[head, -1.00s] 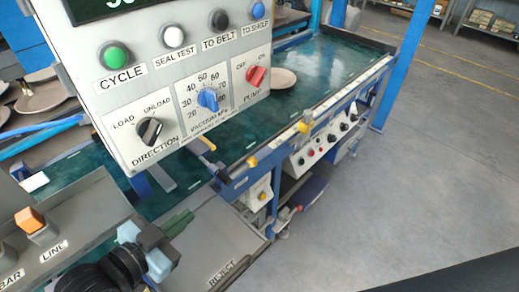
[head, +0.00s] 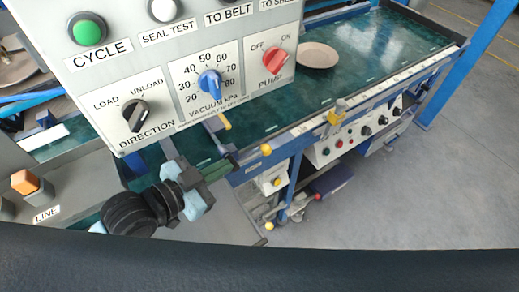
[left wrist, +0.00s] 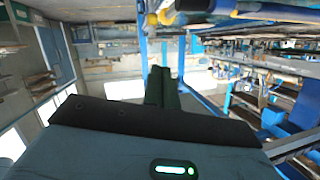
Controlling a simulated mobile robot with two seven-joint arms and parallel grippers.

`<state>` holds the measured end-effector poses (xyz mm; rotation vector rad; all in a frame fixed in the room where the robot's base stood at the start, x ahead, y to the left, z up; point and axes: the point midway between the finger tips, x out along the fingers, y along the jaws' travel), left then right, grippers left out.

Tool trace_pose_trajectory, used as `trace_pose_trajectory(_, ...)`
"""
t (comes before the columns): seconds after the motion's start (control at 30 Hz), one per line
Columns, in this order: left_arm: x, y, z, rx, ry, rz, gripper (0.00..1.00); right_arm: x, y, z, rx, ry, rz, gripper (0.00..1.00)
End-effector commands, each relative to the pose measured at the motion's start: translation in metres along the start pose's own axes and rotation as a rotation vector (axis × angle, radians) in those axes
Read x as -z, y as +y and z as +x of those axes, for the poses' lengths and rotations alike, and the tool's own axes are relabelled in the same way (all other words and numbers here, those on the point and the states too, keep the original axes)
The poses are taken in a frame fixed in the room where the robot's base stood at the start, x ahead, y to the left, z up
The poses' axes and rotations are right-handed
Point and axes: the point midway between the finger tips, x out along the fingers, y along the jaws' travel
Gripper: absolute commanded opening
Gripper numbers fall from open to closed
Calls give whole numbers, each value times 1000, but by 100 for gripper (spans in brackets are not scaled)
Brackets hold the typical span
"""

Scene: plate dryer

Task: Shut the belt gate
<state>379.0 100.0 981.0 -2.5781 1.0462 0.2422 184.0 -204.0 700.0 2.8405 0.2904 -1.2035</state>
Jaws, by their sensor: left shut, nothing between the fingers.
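The green belt (head: 375,55) runs away to the upper right, with a blue rail along its near side. A grey bar with a yellow tip (head: 224,122) sticks out below the control panel at the belt's near end; I cannot tell for sure that it is the belt gate. My left gripper (head: 232,162) is shut and empty, its dark green fingers pointing right near the rail, just below the yellow-tipped bar. Contact cannot be told. The shut fingers also show in the left wrist view (left wrist: 162,85). My right gripper is not in view.
The control panel (head: 185,110) with knobs and buttons hangs close above my left gripper. A yellow knob (head: 266,149) and a yellow fitting (head: 338,108) sit along the rail. A plate (head: 317,55) lies on the belt. Open floor (head: 440,190) lies to the right.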

Motion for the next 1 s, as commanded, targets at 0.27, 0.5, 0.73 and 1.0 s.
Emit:
trace_pose_trajectory(0.27, 0, -1, 10, 1, 1, -1, 0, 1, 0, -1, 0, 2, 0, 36)
trace_pose_trajectory(0.5, 2, -1, 50, 2, 3, 0, 0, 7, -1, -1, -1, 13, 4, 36)
trace_pose_trajectory(0.73, 1, 0, 91, 1, 2, -1, 0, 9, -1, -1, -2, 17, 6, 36)
trace_pose_trajectory(1.0, -21, 1, 120, -2, -2, -2, 0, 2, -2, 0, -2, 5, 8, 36)
